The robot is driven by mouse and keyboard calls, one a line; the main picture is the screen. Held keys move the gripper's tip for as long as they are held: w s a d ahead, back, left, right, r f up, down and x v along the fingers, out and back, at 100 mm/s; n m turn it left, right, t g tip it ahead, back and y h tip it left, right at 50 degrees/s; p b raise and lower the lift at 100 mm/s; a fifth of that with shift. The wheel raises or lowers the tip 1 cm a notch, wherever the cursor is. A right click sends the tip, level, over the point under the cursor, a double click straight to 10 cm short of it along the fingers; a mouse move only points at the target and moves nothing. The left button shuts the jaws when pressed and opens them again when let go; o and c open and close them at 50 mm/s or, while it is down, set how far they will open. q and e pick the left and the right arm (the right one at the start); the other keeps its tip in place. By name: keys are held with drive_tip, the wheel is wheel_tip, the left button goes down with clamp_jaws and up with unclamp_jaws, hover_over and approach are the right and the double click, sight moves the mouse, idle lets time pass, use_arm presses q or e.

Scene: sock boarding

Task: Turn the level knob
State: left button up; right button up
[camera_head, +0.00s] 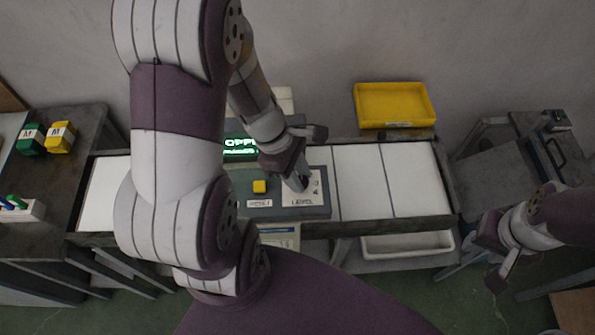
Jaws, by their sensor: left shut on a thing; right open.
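The level knob is on the grey control panel (285,212), above the "LEVEL" label (303,202). My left gripper (297,180) reaches down onto it and is shut there. The knob itself is mostly hidden under the fingers, so its setting cannot be read. A dial scale (316,185) with small marks shows just right of the fingers. My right gripper (492,262) is open and empty at the far right, away from the panel.
A yellow button (259,187) sits left of the knob, and a green lit display (240,147) stands behind, partly covered by my arm. White conveyor plates (362,180) lie to the right. A yellow tray (394,103) is behind. Green (31,139) and yellow boxes (61,137) stand left.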

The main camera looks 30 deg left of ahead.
use_arm(q)
drive_tip(key=m+g+p, duration=0.1)
drive_tip(key=m, duration=0.1)
drive_tip(key=m+p, duration=0.1)
drive_tip(key=m, duration=0.1)
drive_tip(key=m+g+p, duration=0.1)
drive_tip(key=m, duration=0.1)
drive_tip(key=shift+w+r+g, duration=0.15)
drive_tip(key=shift+w+g, duration=0.15)
drive_tip(key=m+y+p, duration=0.1)
drive_tip(key=m, duration=0.2)
drive_tip(key=m+g+p, duration=0.1)
drive_tip(key=m, duration=0.1)
drive_tip(key=shift+w+d+m+g+y+p, duration=0.2)
drive_tip(key=shift+m+g+y+p, duration=0.1)
drive_tip(key=shift+m+y+p, duration=0.1)
drive_tip(key=m, duration=0.2)
drive_tip(key=m+y+p, duration=0.1)
drive_tip(key=m, duration=0.1)
drive_tip(key=m+y+p, duration=0.1)
drive_tip(key=m, duration=0.1)
drive_tip(key=shift+w+d+m+g, duration=0.1)
drive_tip(key=shift+d+m+g, duration=0.2)
drive_tip(key=shift+g, duration=0.1)
drive_tip(key=m+y+p, duration=0.1)
drive_tip(key=m+y, duration=0.1)
drive_tip(key=m, duration=0.2)
drive_tip(key=shift+d+m, duration=0.15)
drive_tip(key=shift+m, duration=0.55)
drive_tip(key=o, duration=1)
